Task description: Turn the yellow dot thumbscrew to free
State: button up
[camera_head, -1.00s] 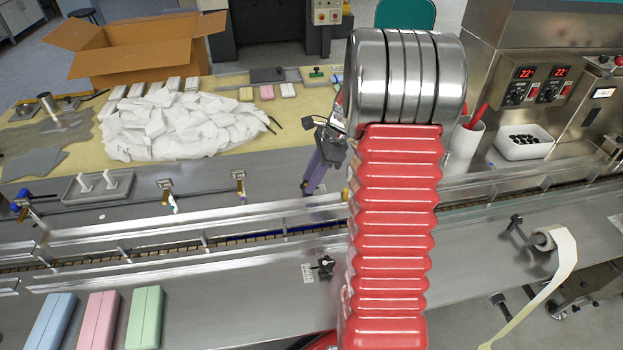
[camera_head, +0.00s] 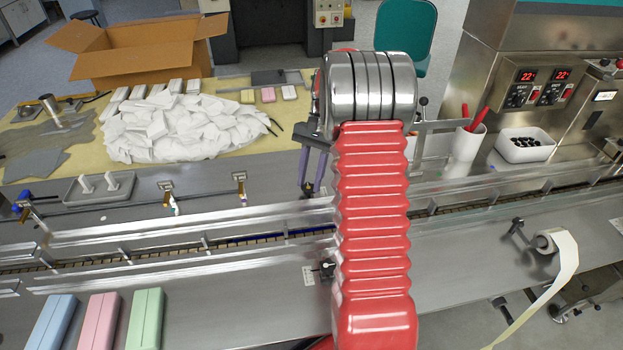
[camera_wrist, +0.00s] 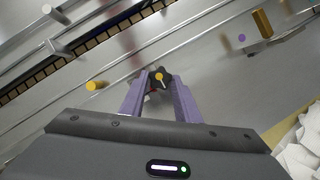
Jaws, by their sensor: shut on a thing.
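The yellow dot thumbscrew (camera_wrist: 158,77) shows in the wrist view as a small dark knob with a yellow dot on top and a thin red mark beside it. It sits between the tips of my gripper's purple fingers (camera_wrist: 155,82), which are shut on it. In the head view my gripper (camera_head: 313,188) points down behind the conveyor's far rail, left of my red arm. The thumbscrew cannot be made out there.
A guide rail (camera_head: 130,232) runs along the conveyor channel close to my gripper. A purple-dot part (camera_wrist: 241,38) and a yellow-orange peg (camera_wrist: 94,86) are nearby in the wrist view. Further left stand brackets (camera_head: 239,178) and a grey tray (camera_head: 75,193). White packets (camera_head: 180,130) lie behind.

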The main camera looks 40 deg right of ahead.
jog(key=n, duration=0.2)
jog(key=n+g+h, duration=0.1)
jog(key=n, duration=0.3)
jog(key=shift+w+a+g+h, duration=0.2)
jog(key=shift+w+g+h, duration=0.05)
jog(key=shift+g+h, duration=0.15)
jog(key=n, duration=0.2)
jog(key=n+h, duration=0.1)
jog(key=n, duration=0.1)
jog(key=n+h, duration=0.1)
jog(key=n, duration=0.1)
jog(key=shift+w+a+g, duration=0.1)
jog(key=shift+a+g, duration=0.15)
jog(key=shift+g, duration=0.05)
jog(key=o, duration=1)
jog(key=shift+o, duration=0.2)
jog(key=shift+r, duration=0.15)
jog(key=v, duration=1.3)
jog(key=shift+w+r, duration=0.15)
jog(key=shift+w, duration=0.05)
jog(key=shift+s+a, duration=0.1)
jog(key=shift+s, duration=0.05)
